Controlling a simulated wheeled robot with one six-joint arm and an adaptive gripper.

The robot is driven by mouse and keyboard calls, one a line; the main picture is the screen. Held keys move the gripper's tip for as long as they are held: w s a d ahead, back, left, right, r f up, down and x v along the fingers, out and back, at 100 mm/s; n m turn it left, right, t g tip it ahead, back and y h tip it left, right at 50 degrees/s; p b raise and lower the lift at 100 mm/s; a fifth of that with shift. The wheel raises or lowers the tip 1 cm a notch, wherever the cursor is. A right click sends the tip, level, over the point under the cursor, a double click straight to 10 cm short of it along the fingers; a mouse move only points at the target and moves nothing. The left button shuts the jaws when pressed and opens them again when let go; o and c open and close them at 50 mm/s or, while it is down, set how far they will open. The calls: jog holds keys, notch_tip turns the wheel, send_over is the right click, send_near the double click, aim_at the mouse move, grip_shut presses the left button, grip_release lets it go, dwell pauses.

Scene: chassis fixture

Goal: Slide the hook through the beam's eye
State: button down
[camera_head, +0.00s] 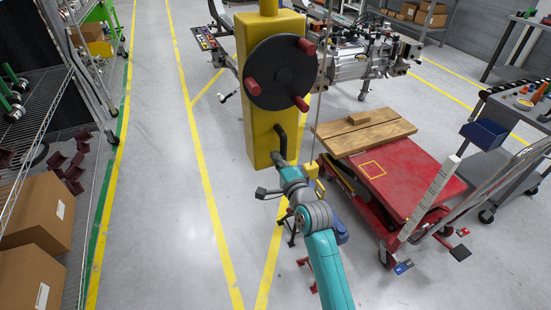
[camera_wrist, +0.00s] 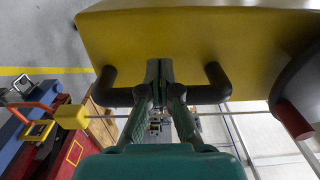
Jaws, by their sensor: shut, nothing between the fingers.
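A large yellow hoist housing (camera_head: 256,130) hangs ahead of me, with a black U-shaped handle (camera_head: 283,139). My gripper (camera_head: 276,158) is at this handle; in the wrist view its shut fingers (camera_wrist: 158,70) overlap the middle of the handle (camera_wrist: 205,94). I cannot tell whether they touch it. A small yellow block (camera_wrist: 70,117) hangs on a thin line, with what looks like a yellow hook (camera_wrist: 36,132) at its end. An orange loop (camera_wrist: 34,106), apparently the beam's eye, is close to the hook above a blue beam (camera_wrist: 9,124). I cannot tell whether they are linked.
A black disc (camera_head: 276,84) with red pegs sits on the housing. A red lift cart (camera_head: 402,183) bearing wooden boards (camera_head: 364,132) stands to the right. A shelf with cardboard boxes (camera_head: 38,215) is on the left. The floor between is mostly clear.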

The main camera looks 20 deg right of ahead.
jog(key=shift+d, duration=0.1)
jog(key=shift+d, duration=3.15)
jog(key=shift+d, duration=0.15)
send_near(290, 141)
jog(key=s+a, duration=0.1)
jog(key=s, duration=0.1)
jog(key=s+a, duration=0.2)
jog(key=shift+s+a, duration=0.15)
jog(key=shift+s, duration=0.1)
